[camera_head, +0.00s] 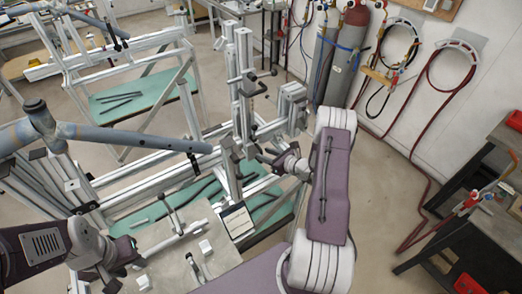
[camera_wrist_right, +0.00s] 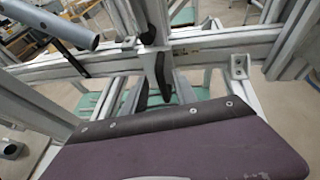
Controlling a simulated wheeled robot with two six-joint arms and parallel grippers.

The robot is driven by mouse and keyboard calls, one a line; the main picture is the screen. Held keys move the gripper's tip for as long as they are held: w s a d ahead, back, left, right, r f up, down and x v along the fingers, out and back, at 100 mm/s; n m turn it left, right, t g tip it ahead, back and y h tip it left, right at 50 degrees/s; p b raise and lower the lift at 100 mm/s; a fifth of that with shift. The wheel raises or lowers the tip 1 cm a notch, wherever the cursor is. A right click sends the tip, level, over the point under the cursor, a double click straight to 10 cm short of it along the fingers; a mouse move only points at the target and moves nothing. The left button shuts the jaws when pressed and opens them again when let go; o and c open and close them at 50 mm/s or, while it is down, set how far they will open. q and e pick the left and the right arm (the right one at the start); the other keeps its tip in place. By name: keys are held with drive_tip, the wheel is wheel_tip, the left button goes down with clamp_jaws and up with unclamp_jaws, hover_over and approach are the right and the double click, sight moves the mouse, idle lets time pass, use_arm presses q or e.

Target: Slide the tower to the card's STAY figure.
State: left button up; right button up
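The tower (camera_head: 245,75) appears to be the upright of paired aluminium profiles with black handles, standing on the frame jig in the middle of the head view. A small pale card (camera_head: 237,221) with a dark edge sits below it; its figures are too small to read. My right gripper (camera_head: 262,157) reaches in from the right beside the tower's lower part; I cannot tell whether it touches. In the right wrist view, dark finger-like parts show in front of metal profiles, their opening unclear. My left gripper (camera_head: 133,262) is low over the grey plate, too small to judge.
A grey plate (camera_head: 170,262) with clamps and small white blocks lies at the front. A thick blue-grey tube (camera_head: 130,135) crosses the jig at left. Gas cylinders (camera_head: 340,60) and hoses stand at the back wall. Open floor (camera_head: 385,190) lies to the right.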

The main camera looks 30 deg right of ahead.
sight(261, 152)
drive_tip(key=x, duration=0.3)
drive_tip(key=shift+w+f, duration=0.1)
drive_tip(key=shift+w, duration=0.15)
drive_tip(key=shift+s+d, duration=0.15)
drive_tip(key=shift+s, duration=0.2)
drive_tip(key=shift+w, duration=0.15)
clamp_jaws()
idle(0.6)
